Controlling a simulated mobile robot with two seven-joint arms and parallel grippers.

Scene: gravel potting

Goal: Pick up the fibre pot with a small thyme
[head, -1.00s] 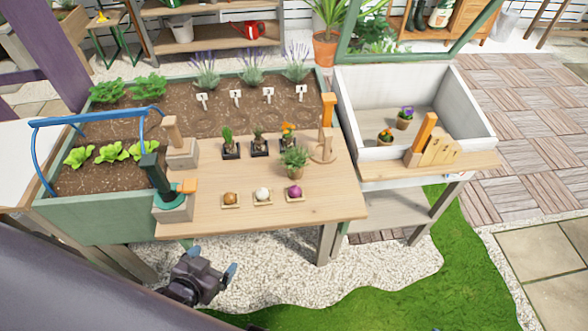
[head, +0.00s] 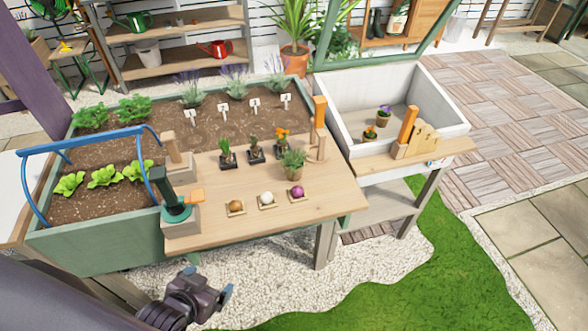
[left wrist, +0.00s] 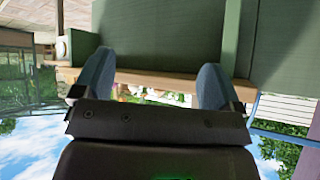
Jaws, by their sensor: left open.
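The fibre pot with a small thyme (head: 293,165) stands upright on the wooden table top (head: 330,200), toward its right side, just in front of the small black pots. Its bushy green leaves show above a brown pot. My left gripper (head: 208,284) is low in the head view, in front of the table and below its top, well apart from the pot. In the left wrist view its two blue fingers (left wrist: 155,85) are spread wide with nothing between them. The pot cannot be made out in the left wrist view. My right gripper is not in view.
Several small black pots with plants (head: 256,152) stand behind the thyme. Bulbs on small trays (head: 267,201) lie in front of it. A green dibber-like tool (head: 172,200) stands at the table's left. A white tray bench (head: 345,110) with two flower pots is at right.

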